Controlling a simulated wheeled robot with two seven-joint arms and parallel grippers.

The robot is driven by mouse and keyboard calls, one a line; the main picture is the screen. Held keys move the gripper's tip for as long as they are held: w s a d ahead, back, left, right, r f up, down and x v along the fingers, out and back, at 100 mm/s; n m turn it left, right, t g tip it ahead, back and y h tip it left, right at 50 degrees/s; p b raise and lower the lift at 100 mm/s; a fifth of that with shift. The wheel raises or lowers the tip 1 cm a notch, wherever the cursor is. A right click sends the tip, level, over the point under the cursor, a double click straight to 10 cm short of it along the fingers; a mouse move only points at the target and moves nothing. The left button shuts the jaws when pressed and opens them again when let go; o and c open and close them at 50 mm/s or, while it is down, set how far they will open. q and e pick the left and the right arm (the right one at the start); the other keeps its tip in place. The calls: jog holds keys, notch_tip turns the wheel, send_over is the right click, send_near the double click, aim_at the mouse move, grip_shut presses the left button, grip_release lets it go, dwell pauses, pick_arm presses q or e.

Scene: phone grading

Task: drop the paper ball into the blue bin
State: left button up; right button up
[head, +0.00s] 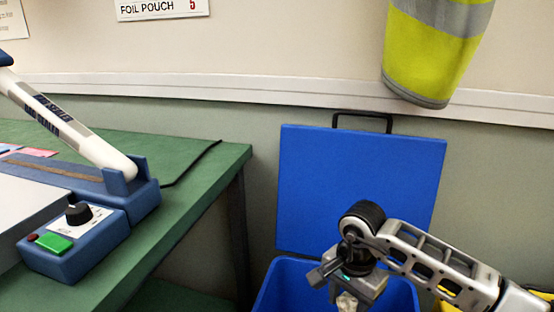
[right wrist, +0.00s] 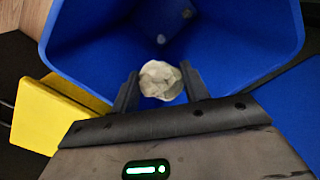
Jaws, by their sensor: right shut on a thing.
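The crumpled off-white paper ball (right wrist: 160,80) is between the two dark fingers of my right gripper (right wrist: 160,84) in the right wrist view. The gripper is shut on it. In the head view, the paper ball (head: 346,302) shows at the lower edge, under my right gripper (head: 347,290). The blue bin (head: 283,285) is below the gripper with its lid (head: 360,180) raised against the wall. In the right wrist view the ball is over the open mouth of the blue bin (right wrist: 240,45). My left gripper is not in view.
A yellow bin (right wrist: 45,115) stands beside the blue one. Small pale bits (right wrist: 161,39) lie inside the blue bin. A green bench (head: 190,150) with a blue and white sealer (head: 75,250) is at left. A yellow hi-vis vest (head: 430,50) hangs above the lid.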

jog(key=shift+s+f+b, duration=0.2)
jog(key=shift+f+b, duration=0.15)
jog(key=shift+f, duration=0.25)
notch_tip(320, 180, down, 2)
jog(key=shift+b, duration=0.7)
notch_tip(320, 180, down, 2)
jog(key=shift+b, duration=0.65)
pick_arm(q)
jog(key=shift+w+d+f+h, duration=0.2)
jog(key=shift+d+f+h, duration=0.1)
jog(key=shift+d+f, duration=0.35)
pick_arm(e)
jog(key=shift+f, duration=0.35)
jog(key=o, duration=1)
